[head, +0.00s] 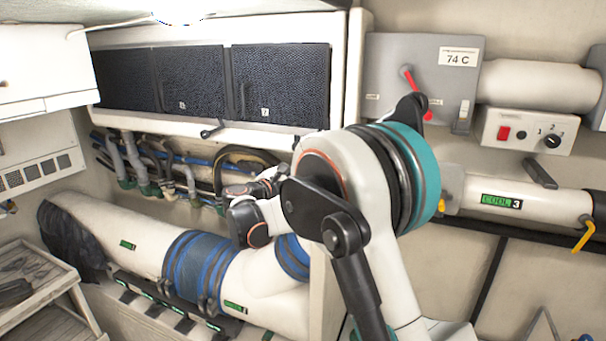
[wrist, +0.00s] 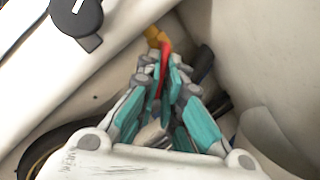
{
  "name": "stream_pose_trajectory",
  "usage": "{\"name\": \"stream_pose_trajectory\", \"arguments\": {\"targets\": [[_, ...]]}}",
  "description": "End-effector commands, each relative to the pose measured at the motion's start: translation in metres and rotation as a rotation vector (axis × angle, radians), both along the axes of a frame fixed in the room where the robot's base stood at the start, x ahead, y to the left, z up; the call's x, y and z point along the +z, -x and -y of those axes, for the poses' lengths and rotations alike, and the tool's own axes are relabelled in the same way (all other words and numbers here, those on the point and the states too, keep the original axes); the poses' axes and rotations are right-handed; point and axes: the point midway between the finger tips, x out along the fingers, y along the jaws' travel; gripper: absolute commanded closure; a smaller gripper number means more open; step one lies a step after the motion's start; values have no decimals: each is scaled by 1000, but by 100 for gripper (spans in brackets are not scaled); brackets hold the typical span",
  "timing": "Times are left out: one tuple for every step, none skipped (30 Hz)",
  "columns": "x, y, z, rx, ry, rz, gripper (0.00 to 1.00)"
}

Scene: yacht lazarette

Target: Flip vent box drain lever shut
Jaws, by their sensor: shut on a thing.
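In the wrist view, my gripper (wrist: 168,75) has its teal-and-grey fingers closed together around a narrow red lever (wrist: 164,62). An orange-yellow piece (wrist: 156,38) shows just beyond the fingertips, at the lever's far end. The fingers hide most of the lever, so its exact angle cannot be told. In the head view my arm hides the fingertips and the held lever. Another red lever (head: 410,82) stands clear of my gripper on the grey box labelled 74 C (head: 385,55).
A white cabinet (head: 215,37) with dark mesh doors and a black latch (head: 212,130) hangs above several hoses (head: 150,160). A control panel (head: 510,131) and a pipe marked COOL 3 (head: 545,206) lie right of my arm. A black knob (wrist: 78,20) and wall surfaces sit close around my gripper.

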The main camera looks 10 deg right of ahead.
Motion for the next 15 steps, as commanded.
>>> {"name": "stream_pose_trajectory", "arguments": {"targets": [[1,0,0,-1,-20,13,100],[1,0,-1,0,-32,22,100],[2,0,-1,0,-52,37,100],[3,0,-1,0,-69,49,100],[3,-1,-2,-1,-87,62,100],[4,-1,-2,-1,-112,80,100],[5,-1,-2,0,-131,94,100],[6,-1,-3,0,-151,108,100],[7,-2,-3,0,-179,128,100],[8,-2,-3,0,-200,145,100],[9,-2,-3,0,-221,159,100],[10,-2,-4,-1,-249,179,100],[10,-2,-4,-1,-269,194,100],[11,-2,-4,-1,-290,209,100],[12,-2,-4,-1,-316,229,100]]}}
